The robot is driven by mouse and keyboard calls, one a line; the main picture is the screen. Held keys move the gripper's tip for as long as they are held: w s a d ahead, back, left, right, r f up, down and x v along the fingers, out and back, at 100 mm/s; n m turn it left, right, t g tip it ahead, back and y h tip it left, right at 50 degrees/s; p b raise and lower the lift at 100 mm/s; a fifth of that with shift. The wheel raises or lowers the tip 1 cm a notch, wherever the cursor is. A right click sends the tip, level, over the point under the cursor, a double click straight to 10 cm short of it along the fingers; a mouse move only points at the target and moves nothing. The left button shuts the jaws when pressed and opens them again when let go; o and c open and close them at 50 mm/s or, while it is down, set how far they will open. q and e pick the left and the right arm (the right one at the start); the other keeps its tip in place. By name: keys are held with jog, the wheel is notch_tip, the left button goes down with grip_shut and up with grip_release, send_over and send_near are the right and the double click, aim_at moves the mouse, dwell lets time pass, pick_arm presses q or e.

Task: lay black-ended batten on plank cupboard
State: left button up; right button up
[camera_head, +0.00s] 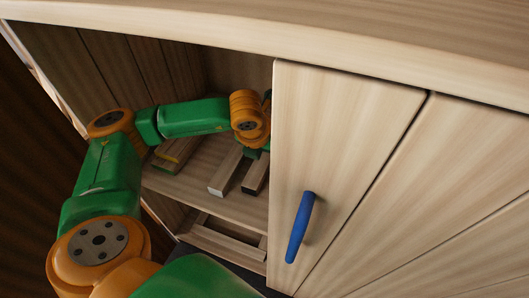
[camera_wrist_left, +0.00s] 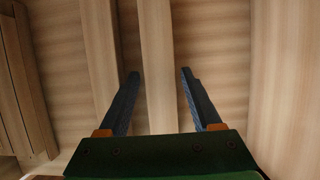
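The plank cupboard (camera_head: 390,60) stands open on its left side. Inside, the black-ended batten (camera_head: 257,173) lies on the shelf, its dark end toward the opening and its far part hidden. My left arm reaches in, and its gripper (camera_wrist_left: 158,73) is mostly hidden in the head view. In the left wrist view the gripper is open, its fingers on either side of a batten (camera_wrist_left: 158,45) and apart from it. By its place in the row this looks like the black-ended one, but its ends are out of that view. My right gripper is not in view.
A white-ended batten (camera_head: 225,172) lies just left of it. A plank door with a blue handle (camera_head: 300,228) closes off the right. A wooden frame (camera_head: 225,240) shows below the shelf.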

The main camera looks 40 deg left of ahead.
pick_arm(q)
jog(key=shift+o, duration=0.3)
jog(key=shift+r, duration=0.15)
jog(key=p+v, duration=0.3)
jog(key=v, duration=0.8)
jog(key=shift+s+r+p, duration=0.25)
jog(key=shift+r+p, duration=0.1)
jog(key=shift+p, duration=0.05)
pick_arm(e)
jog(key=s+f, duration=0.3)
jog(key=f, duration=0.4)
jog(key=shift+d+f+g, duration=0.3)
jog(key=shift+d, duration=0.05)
pick_arm(q)
jog(key=shift+d, duration=0.1)
